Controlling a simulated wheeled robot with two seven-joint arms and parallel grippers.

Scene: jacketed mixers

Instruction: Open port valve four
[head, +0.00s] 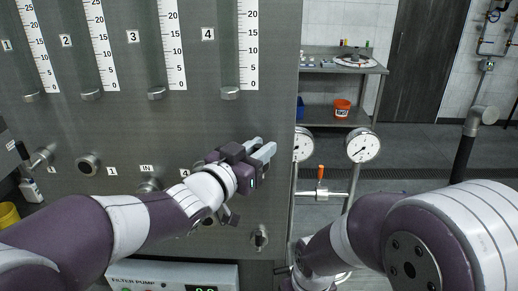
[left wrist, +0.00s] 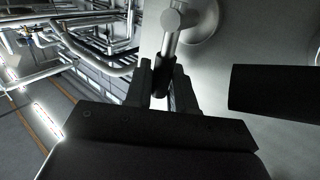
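The steel panel (head: 130,125) fills the left of the head view, with a row of ports below its gauges. A label 4 (head: 185,172) shows on the lower row beside my left arm. My left gripper (head: 264,152) is in front of the panel near its right edge and hides what lies behind it. In the left wrist view its two fingers (left wrist: 164,88) lie on both sides of a black lever grip (left wrist: 162,76), with little or no gap. The grip sits on a bright metal valve stem (left wrist: 172,40) standing out from the panel. My right gripper is out of view.
Another valve with a black handle (head: 40,157) is at the far left. Two round pressure gauges (head: 363,146) and an orange-handled valve (head: 320,183) stand right of the panel. A filter pump box (head: 170,274) is below. A steel bench (head: 345,68) stands behind.

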